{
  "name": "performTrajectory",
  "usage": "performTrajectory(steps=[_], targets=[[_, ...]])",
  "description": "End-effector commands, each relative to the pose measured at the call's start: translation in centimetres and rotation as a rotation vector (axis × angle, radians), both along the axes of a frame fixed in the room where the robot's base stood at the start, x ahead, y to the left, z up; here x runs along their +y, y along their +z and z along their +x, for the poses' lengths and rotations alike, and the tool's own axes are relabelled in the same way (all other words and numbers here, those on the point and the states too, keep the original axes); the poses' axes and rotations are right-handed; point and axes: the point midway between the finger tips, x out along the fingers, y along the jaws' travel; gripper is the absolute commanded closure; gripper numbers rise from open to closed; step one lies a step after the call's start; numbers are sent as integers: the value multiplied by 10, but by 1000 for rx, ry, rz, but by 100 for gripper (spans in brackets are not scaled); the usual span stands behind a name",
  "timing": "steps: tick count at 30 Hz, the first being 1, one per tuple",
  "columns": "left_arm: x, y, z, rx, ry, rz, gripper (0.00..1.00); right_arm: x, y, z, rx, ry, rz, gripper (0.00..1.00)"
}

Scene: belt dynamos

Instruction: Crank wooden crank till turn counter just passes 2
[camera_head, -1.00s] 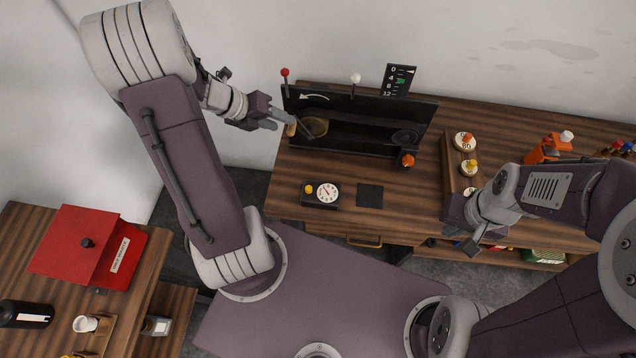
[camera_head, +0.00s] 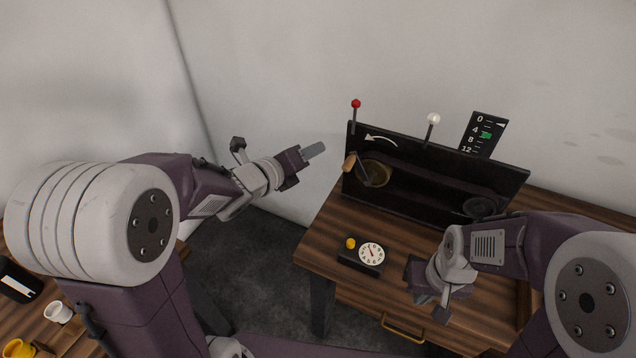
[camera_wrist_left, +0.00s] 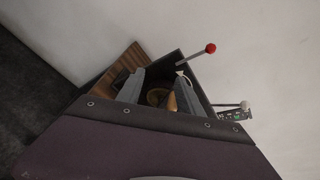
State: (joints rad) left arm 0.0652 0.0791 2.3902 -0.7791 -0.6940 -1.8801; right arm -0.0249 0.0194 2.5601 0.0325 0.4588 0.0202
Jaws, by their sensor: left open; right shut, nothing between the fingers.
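The crank's wooden handle (camera_head: 349,162) sticks out on a dark arm (camera_head: 363,174) at the left of the black machine's front. In the left wrist view the handle (camera_wrist_left: 172,102) shows between and beyond the fingers. My left gripper (camera_head: 318,150) is open, apart from the handle, to its upper left in the head view. A black scale board (camera_head: 482,134) reads 0, 4, 8, 12, with a white pointer near 0 and a green mark lower. I cannot tell whether it is the turn counter. My right gripper (camera_head: 432,308) is shut and empty above the table's front.
A red-knobbed lever (camera_head: 355,115) and a white-knobbed lever (camera_head: 432,127) rise from the machine (camera_head: 420,195). A white arrow on it points left. A small dial box (camera_head: 371,254) with a yellow button sits in front on the wooden table (camera_head: 318,248).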

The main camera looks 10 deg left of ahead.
Motion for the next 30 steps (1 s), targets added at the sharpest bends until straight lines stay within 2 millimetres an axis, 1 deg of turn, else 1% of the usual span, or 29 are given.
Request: performTrajectory(steps=[1, 3, 6, 10, 13, 16, 21, 24, 27, 30], targets=[[-22, -18, -6, -14, -49, 0, 57, 0, -24, 0, 0, 0, 0, 100], [-45, -20, -12, -30, -102, 1, 57, 0, -34, 0, 0, 0, 0, 100], [-64, -23, -19, -39, -147, 0, 57, 0, -40, 0, 0, 0, 0, 100], [-70, -22, -21, -39, -161, -1, 57, 0, -39, 0, -1, 0, 0, 100], [-73, -22, -17, -37, -161, -1, 57, 0, -37, 0, -1, 0, 0, 100], [-82, -28, -4, -34, -162, 0, 57, 0, -35, 0, -1, 0, 0, 100], [-101, -36, 26, -35, -162, 0, 57, 0, -27, 0, -1, 0, 0, 100], [-109, -41, 40, -36, -161, 1, 57, 0, -24, 0, -1, 0, 0, 100], [-115, -45, 49, -36, -160, 0, 57, 0, -22, 0, -1, 0, 0, 100], [-117, -47, 52, -38, -160, 0, 57, 0, -22, 0, -1, 0, 0, 100]])
